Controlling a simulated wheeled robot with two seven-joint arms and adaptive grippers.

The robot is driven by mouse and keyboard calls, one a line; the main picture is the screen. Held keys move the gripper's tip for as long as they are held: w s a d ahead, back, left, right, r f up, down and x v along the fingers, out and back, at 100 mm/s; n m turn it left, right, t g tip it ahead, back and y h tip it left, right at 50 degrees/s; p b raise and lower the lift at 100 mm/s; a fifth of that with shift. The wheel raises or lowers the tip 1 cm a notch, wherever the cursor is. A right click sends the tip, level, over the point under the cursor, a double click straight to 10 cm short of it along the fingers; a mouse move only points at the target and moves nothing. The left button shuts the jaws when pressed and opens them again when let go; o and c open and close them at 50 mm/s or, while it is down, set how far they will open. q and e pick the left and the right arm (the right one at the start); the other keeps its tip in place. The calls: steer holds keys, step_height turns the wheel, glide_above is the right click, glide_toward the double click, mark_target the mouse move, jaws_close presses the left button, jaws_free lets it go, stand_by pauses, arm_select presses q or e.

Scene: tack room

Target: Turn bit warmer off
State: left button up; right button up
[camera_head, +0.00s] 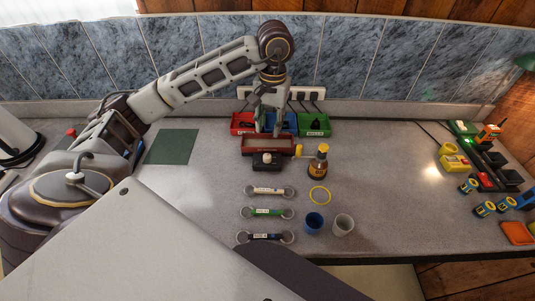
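No label that I can read names the bit warmer. A shallow reddish-brown tray (247,149) stands at the middle of the counter, with a small black box with a pale knob (266,158) directly in front of it; this may be the warmer and its control. The knob's setting is too small to read. My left gripper (268,131) points down over the back of the tray, its two fingers apart with nothing between them. It hides part of the bins behind. I cannot tell whether the fingertips touch the tray. My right gripper is not in view.
Red (243,122), blue (287,121) and green (314,125) bins stand behind. A white socket strip (309,93) with plugs is on the wall. An amber bottle (318,163) stands right of the box. Labelled ringed bits (267,212) and two cups (314,222) lie nearer.

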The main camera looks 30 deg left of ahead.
mark_target(267, 156)
arm_select(q)
steer(key=shift+f, duration=0.1)
steer(key=shift+a+f+p, duration=0.15)
steer(key=shift+f+p, duration=0.5)
steer(key=shift+f, duration=2.75)
steer(key=shift+a+f+p, duration=0.15)
steer(key=shift+f+p, duration=0.45)
steer(key=shift+f, duration=2.8)
steer(key=c, duration=0.8)
steer(key=shift+o, duration=0.2)
